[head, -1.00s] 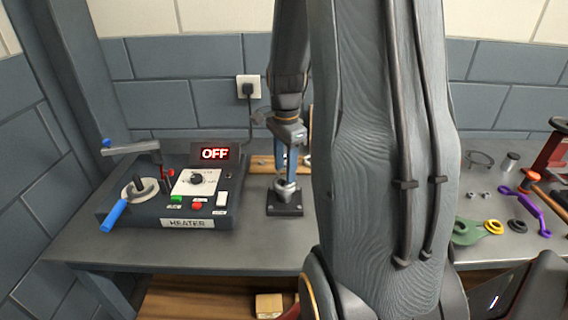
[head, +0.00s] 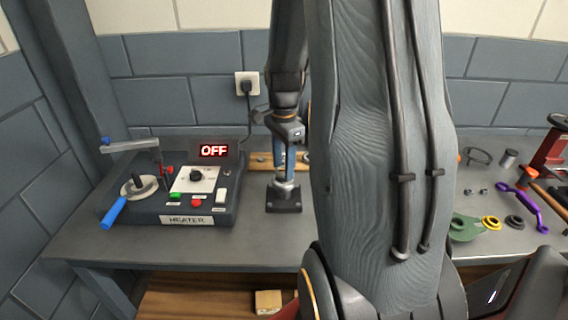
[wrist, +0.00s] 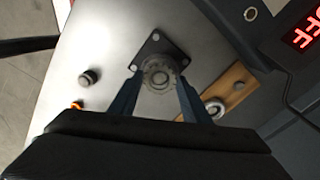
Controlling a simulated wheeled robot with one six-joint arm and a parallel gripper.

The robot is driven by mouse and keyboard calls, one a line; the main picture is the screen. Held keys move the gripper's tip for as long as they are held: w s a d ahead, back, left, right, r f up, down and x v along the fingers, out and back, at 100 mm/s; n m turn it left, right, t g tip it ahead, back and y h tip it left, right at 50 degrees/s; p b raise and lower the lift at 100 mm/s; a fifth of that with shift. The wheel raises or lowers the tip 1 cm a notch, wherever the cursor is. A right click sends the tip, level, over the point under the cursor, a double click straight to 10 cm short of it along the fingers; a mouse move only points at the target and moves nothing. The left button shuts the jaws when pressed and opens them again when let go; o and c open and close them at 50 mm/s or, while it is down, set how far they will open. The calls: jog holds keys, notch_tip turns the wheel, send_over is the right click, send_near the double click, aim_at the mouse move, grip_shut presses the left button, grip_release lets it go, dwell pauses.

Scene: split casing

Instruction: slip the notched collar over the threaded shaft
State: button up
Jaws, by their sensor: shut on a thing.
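The grey metal notched collar (wrist: 158,73) shows between my fingertips in the wrist view. In the head view the collar (head: 286,187) sits low over a dark square base plate (head: 284,204). In the wrist view the plate (wrist: 155,45) has holes at its corners. My gripper (head: 285,176) points down and is shut on the collar; its blue fingers (wrist: 158,84) flank it. The threaded shaft is mostly hidden inside or under the collar. I cannot tell how far down the collar sits on it.
The heater box (head: 185,195) with an OFF display stands close on the left. A wooden strip (head: 262,161) with metal rings lies just behind the plate. Loose parts, including a purple handle (head: 522,200) and green piece (head: 464,228), lie far right. My arm hides the middle bench.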

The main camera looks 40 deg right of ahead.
jog(key=shift+f+b, duration=0.45)
jog(key=shift+f, duration=0.7)
jog(key=o, duration=1.1)
jog(key=shift+r, duration=0.1)
notch_tip(320, 180, up, 7)
jog(key=p, duration=0.6)
jog(key=shift+r, duration=0.1)
